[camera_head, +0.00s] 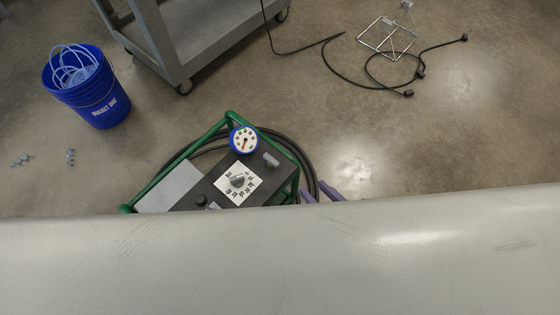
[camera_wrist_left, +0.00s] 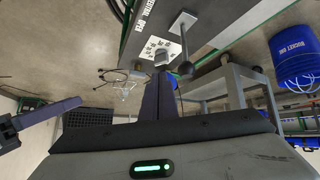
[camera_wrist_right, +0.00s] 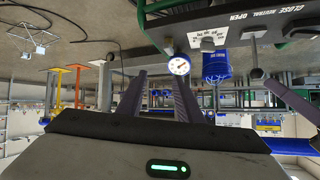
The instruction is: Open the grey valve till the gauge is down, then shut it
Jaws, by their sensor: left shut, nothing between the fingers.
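The blue-rimmed gauge (camera_head: 244,139) stands at the far side of the cart's dark panel; it also shows in the right wrist view (camera_wrist_right: 179,65). Its needle is too small to read surely. My right gripper (camera_head: 319,193) is open and empty, right of the cart and apart from the valve. My left gripper (camera_wrist_left: 162,80) is shut and empty in the left wrist view, with the panel beyond its tips. It is hidden in the head view. Right gripper fingers also show at left there.
The panel carries a dial knob (camera_head: 238,181) on a white label and a black-ball lever (camera_wrist_left: 183,69). The cart's green frame (camera_head: 164,172) surrounds it, with black hose behind. A blue bucket (camera_head: 88,88) and grey trolley (camera_head: 165,45) stand farther back.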

